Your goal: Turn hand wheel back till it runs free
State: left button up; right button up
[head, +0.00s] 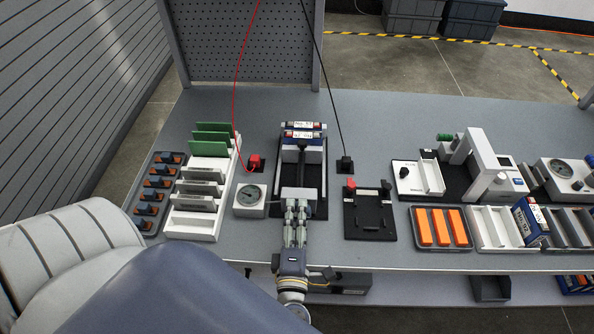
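A dark clamp-like fixture (313,178) with light grey blocks stands at the middle of the bench. Two labelled blue-and-red cells (303,130) lie across its far end. My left gripper (297,203) is at the fixture's near end, fingers pointing away from me, against or just over the light grey block. I cannot make out the hand wheel; the fingers cover the near end of the fixture. The fingers look close together, but whether they are shut on something cannot be told. My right gripper is not in view.
Left are a white rack with green boards (205,225) and a dark tray (153,195). A red plug (255,162) and black plug (345,164) flank the fixture, their cables hanging above. Right are a black plate fixture (370,218), an orange-bar tray (440,248) and a white press (490,160).

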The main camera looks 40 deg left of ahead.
pick_arm(q)
jog(key=shift+s+f, duration=0.1)
jog(key=shift+f, duration=0.1)
jog(key=shift+s+d+f, duration=0.15)
jog(key=shift+s+d, duration=0.2)
jog(key=shift+s, duration=0.1)
jog(key=v, duration=0.6)
jog(key=shift+s+d, duration=0.15)
jog(key=shift+s, duration=0.2)
jog(key=shift+r, duration=0.35)
